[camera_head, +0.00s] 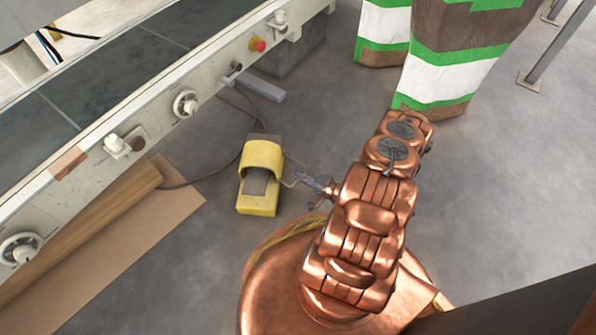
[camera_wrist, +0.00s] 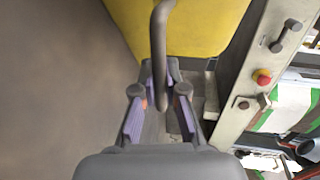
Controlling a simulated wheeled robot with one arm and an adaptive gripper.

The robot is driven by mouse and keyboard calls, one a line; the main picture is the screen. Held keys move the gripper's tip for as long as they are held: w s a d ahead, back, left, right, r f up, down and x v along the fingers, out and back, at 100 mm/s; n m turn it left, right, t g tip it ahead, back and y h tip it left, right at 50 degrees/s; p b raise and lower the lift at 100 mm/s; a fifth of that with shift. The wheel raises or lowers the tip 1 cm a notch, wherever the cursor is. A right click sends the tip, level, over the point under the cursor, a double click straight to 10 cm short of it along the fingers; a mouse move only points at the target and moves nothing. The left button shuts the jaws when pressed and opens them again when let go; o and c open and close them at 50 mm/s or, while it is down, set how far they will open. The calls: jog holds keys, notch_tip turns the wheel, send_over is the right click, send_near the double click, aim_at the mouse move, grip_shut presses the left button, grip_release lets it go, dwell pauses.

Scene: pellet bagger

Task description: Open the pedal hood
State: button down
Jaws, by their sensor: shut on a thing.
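The yellow foot pedal (camera_head: 258,207) stands on the floor in the head view, with its rounded yellow hood (camera_head: 263,155) over its far part. A dark grey tread shows below the hood. A thin bent grey handle (camera_head: 293,183) sticks out from the hood's right side towards my gripper (camera_head: 325,190). In the wrist view the yellow hood (camera_wrist: 195,25) fills the top middle, and the grey handle (camera_wrist: 160,40) runs down between the fingers. My gripper (camera_wrist: 160,78) is shut on the handle. The exact contact is partly hidden by the fingers.
A long cream machine frame (camera_head: 150,105) with knobs and a red button (camera_head: 257,44) runs along the left. A brown board (camera_head: 125,240) lies beneath it. Striped green and white sacks (camera_head: 445,70) stand at the top right. The floor right of my arm is clear.

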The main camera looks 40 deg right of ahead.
jog(key=shift+s, duration=0.15)
jog(key=c, duration=1.2)
grip_release()
jog(key=shift+v, duration=3.75)
